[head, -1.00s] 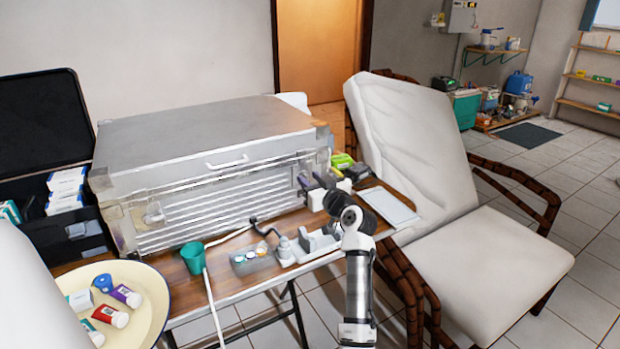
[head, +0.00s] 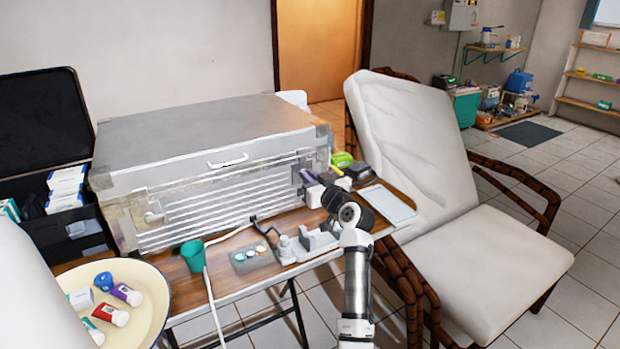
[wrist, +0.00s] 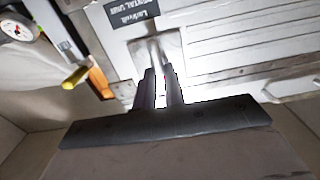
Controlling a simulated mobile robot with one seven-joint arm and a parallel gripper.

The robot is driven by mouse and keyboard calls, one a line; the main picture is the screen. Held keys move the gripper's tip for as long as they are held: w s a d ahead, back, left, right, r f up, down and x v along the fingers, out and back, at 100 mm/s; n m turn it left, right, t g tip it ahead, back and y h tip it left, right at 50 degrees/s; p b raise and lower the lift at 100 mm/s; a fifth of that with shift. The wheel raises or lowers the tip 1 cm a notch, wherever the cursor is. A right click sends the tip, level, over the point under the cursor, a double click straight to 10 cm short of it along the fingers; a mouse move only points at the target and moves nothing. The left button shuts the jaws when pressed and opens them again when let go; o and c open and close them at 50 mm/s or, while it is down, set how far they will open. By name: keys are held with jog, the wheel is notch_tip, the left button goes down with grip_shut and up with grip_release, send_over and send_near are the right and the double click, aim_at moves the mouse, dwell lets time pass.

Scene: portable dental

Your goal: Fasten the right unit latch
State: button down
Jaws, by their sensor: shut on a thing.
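The dental unit is a grey metal case (head: 200,135) with a ribbed front, standing on the wooden table. Its right latch (wrist: 152,52) is a pale metal lever on a plate on the unit's front, below a dark label in the wrist view. My gripper (wrist: 160,88) has its two dark fingers close together on the lower end of this lever, shut on it. In the head view my gripper (head: 308,176) is at the right end of the unit's front, and my wrist hides most of the latch. The left latch (head: 152,213) shows at the unit's left end.
A white tablet (head: 388,204) lies at the right. The dental chair (head: 430,150) stands close on the right.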

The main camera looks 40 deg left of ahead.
jog(key=shift+w+d+f+m+p, duration=0.15)
jog(key=shift+m+p, duration=1.9)
jog(key=shift+m, duration=2.35)
jog(key=shift+w+a+f+m+p, duration=0.1)
jog(key=shift+m+p, duration=1.95)
jog(key=shift+m, duration=2.35)
jog(key=c, duration=1.5)
grip_release()
jog(key=b+v, duration=0.1)
jog(key=v, duration=1.3)
jog(key=shift+f+b, duration=0.1)
jog(key=shift+b, duration=0.3)
